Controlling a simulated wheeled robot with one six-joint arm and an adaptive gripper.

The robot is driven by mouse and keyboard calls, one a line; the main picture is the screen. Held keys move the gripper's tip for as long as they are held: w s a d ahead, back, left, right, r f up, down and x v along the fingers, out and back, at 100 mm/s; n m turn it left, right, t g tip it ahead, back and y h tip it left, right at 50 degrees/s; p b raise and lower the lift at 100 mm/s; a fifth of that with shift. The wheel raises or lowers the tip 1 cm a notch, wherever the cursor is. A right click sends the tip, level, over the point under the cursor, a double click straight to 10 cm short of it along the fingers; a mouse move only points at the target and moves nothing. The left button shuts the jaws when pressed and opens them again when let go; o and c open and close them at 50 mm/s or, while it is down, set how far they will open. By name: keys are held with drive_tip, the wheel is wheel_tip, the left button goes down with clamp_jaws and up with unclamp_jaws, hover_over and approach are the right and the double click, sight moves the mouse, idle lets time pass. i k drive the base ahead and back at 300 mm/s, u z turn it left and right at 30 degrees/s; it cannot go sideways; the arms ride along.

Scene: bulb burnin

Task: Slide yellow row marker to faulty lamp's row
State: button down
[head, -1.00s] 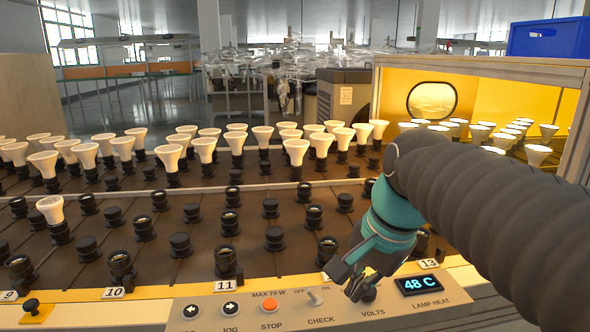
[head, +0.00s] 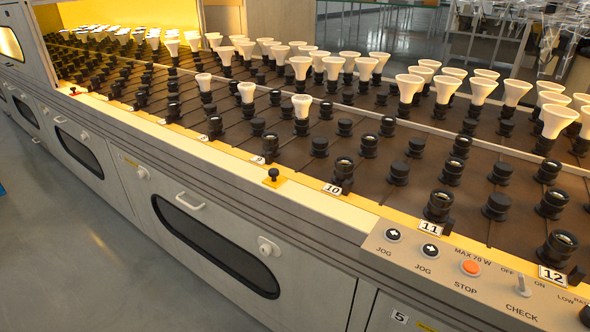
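The yellow row marker (head: 273,178), a small yellow base with a black knob, sits on the front rail just beside the label 9 (head: 257,160), between it and the label 10 (head: 332,189). White lamps stand in black sockets on the dark bed. Three single lamps stand nearer the front: one lamp (head: 301,105), a second lamp (head: 246,92) and a third lamp (head: 203,82). None looks clearly different, so I cannot tell which is faulty. My gripper is not in view.
The control panel (head: 450,262) with jog and stop buttons is at lower right. Labels 11 (head: 430,227) and 12 (head: 552,276) are along the front edge. The grey floor (head: 80,260) at lower left is clear.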

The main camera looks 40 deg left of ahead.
sight(274, 179)
drive_tip(key=u, duration=0.25)
drive_tip(key=k, duration=1.15)
drive_tip(key=u, duration=1.1)
drive_tip(key=i, duration=0.5)
drive_tip(key=u, duration=0.1)
